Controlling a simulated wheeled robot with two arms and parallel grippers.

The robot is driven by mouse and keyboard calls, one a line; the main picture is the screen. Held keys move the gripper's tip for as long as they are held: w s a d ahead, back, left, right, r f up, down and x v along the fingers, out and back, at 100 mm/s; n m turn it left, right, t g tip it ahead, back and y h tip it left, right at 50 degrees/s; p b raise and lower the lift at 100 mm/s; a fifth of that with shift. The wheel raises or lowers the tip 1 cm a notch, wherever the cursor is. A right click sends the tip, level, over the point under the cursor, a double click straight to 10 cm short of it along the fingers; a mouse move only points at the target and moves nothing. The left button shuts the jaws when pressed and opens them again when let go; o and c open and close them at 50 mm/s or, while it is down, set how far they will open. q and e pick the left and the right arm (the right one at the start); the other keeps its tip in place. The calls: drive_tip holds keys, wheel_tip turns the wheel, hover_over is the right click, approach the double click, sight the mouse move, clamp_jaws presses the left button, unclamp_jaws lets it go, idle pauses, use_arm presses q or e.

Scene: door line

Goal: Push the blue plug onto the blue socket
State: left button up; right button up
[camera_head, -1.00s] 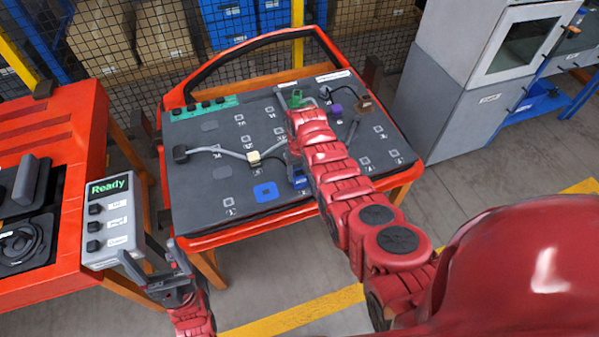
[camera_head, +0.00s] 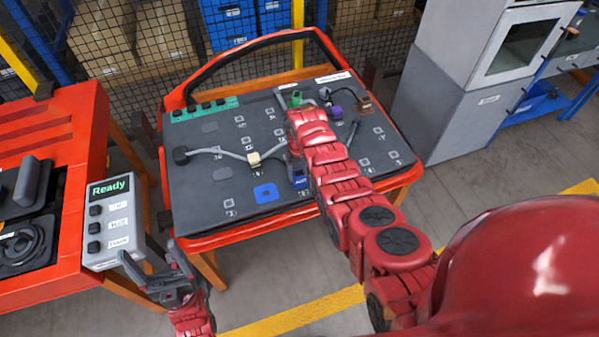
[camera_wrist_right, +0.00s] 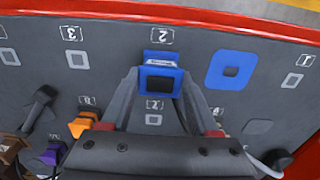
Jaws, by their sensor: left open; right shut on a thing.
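The blue plug (camera_wrist_right: 160,78) is between the fingers of my right gripper (camera_wrist_right: 161,86), which is shut on it. In the head view the plug (camera_head: 298,178) shows at the board's front edge, partly hidden by my right arm. The blue socket (camera_head: 265,193), a flat blue square with a small square in its middle, lies on the dark board to the left of the plug. In the wrist view the socket (camera_wrist_right: 231,69) is to the right of the plug, apart from it. My left gripper (camera_head: 160,277) is open and empty, low on the left, away from the board.
The dark board (camera_head: 200,200) has a red rim. A grey cable with a cream connector (camera_head: 254,160) lies behind the socket. Green (camera_head: 295,99) and purple (camera_head: 335,111) plugs stand further back. A grey "Ready" box (camera_head: 112,222) is at left.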

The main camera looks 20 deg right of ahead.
sight(299, 172)
clamp_jaws()
drive_tip(key=shift+r, duration=0.1)
drive_tip(key=shift+r+p, duration=0.95)
drive_tip(key=shift+r, duration=0.3)
drive_tip(key=shift+r+p, duration=0.95)
drive_tip(key=shift+r, duration=1.25)
drive_tip(key=shift+a, duration=0.1)
